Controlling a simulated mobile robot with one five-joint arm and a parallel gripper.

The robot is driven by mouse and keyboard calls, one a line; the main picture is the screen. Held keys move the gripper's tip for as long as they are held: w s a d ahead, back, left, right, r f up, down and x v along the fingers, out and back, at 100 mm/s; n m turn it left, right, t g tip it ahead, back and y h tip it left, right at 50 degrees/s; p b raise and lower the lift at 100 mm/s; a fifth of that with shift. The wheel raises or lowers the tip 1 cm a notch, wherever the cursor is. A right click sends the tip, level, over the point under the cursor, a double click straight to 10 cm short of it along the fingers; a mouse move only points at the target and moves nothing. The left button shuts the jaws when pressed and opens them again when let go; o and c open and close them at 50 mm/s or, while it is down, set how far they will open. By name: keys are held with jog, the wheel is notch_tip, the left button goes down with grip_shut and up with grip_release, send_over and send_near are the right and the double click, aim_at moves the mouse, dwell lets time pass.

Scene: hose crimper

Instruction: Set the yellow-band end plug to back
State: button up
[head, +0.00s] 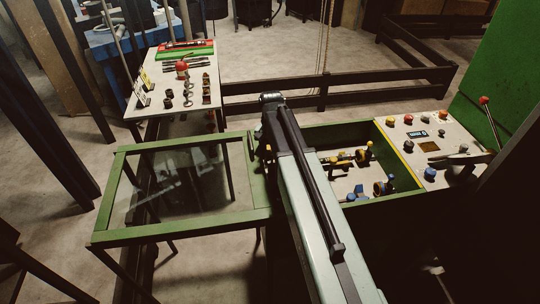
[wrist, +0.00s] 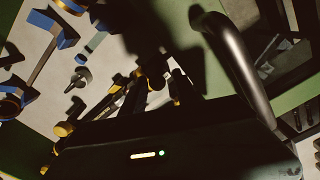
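A yellow-banded fitting (head: 341,160) lies in the open green-walled box, right of my arm; yellow-and-black parts (wrist: 112,94) also show in the middle of the wrist view. I cannot tell which part is the end plug or which way it is set. Blue-banded parts (head: 383,187) sit nearer the front of the box and show at the upper left of the wrist view (wrist: 65,35). My arm reaches to the box's left edge. My gripper (head: 266,140) is there, beside the hinged frame; its fingers are not clear in either view.
A green-framed clear lid (head: 180,232) is swung out left of the box. A curved dark handle bar (wrist: 235,62) is close in the wrist view. A control panel (head: 425,140) with knobs is on the right. A tool table (head: 180,75) stands behind, left.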

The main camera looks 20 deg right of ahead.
notch_tip(320, 180, up, 7)
jog(key=p, duration=0.5)
jog(key=shift+a+f, duration=0.1)
jog(key=shift+f, duration=0.2)
jog(key=shift+f, duration=0.1)
